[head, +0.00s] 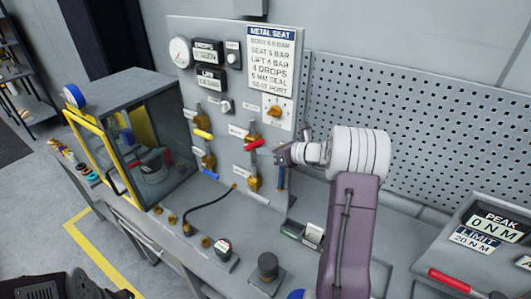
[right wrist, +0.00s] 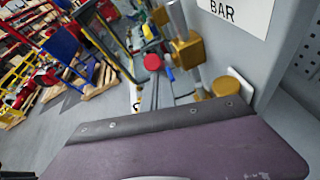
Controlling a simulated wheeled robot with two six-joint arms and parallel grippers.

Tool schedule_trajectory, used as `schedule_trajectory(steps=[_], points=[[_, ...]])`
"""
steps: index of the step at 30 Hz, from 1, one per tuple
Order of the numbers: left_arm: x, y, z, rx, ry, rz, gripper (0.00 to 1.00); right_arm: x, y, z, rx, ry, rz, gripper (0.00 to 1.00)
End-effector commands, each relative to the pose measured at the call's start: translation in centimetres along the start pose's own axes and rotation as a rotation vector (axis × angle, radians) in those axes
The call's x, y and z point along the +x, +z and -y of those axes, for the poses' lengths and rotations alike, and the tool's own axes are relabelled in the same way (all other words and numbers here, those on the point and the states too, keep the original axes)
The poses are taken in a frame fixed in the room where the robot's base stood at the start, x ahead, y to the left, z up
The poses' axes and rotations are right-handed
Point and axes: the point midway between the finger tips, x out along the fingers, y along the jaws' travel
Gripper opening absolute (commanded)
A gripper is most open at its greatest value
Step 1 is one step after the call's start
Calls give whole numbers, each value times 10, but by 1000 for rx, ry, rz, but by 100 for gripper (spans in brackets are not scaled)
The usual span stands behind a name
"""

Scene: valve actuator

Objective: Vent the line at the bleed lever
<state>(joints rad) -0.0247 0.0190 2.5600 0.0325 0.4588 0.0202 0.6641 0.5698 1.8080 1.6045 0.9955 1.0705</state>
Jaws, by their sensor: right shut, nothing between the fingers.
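A grey upright panel (head: 230,90) carries brass valves with coloured levers. A yellow lever (head: 203,134) is at the upper left and a blue lever (head: 211,174) below it. A red lever (head: 255,145) is right of them, tilted up to the right. I cannot read which is the bleed lever. My right gripper (head: 281,155) is shut and empty, just right of the red lever; contact is unclear. The right wrist view shows a red round end (right wrist: 152,62) and brass fittings (right wrist: 187,50).
A glass-fronted cabinet (head: 120,90) with a yellow frame stands left. A black hose (head: 208,208) curves over the bench, near a dark knob (head: 268,265). A torque display (head: 485,225) and red-handled tool (head: 450,281) lie right. A perforated wall (head: 420,120) stands behind.

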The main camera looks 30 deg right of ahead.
Motion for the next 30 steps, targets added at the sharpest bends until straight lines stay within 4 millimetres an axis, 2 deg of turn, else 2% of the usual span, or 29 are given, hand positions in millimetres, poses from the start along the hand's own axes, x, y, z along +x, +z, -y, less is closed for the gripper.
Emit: schedule_trajectory(steps=[15, 30], points=[[-17, -2, 0, 0, 0, 0, 36, 11, 47, -13, -4, 1, 5, 0], [-24, -2, 0, 0, 0, 0, 36, 34, 73, -21, -2, 1, 3, 0]])
